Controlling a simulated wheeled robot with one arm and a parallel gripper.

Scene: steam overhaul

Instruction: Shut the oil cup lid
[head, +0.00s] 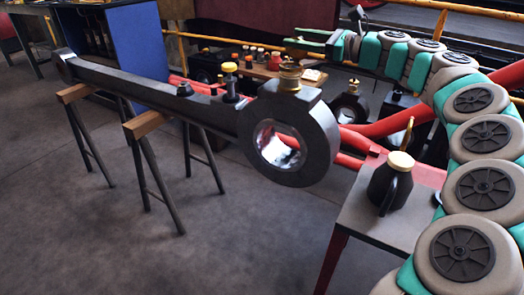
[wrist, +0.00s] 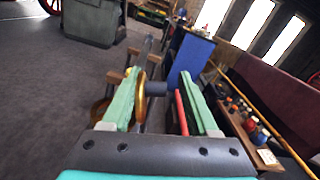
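The brass oil cup (head: 290,79) stands on top of the round big end of a dark connecting rod (head: 215,112). Its upper part is wide and brass; at this size I cannot tell how its lid sits. My gripper (head: 303,42) is beyond and slightly above the cup in the head view, its green fingers pointing left. In the wrist view the two fingers of my gripper (wrist: 158,100) are well apart, with nothing clamped. A brass rounded piece (wrist: 142,95) shows edge-on near the left finger; I cannot tell if it is the lid or touches the finger.
The rod rests on wooden-topped trestles (head: 146,124). A bench with bottles and jars (head: 262,68) is behind. The floor at front left is clear.

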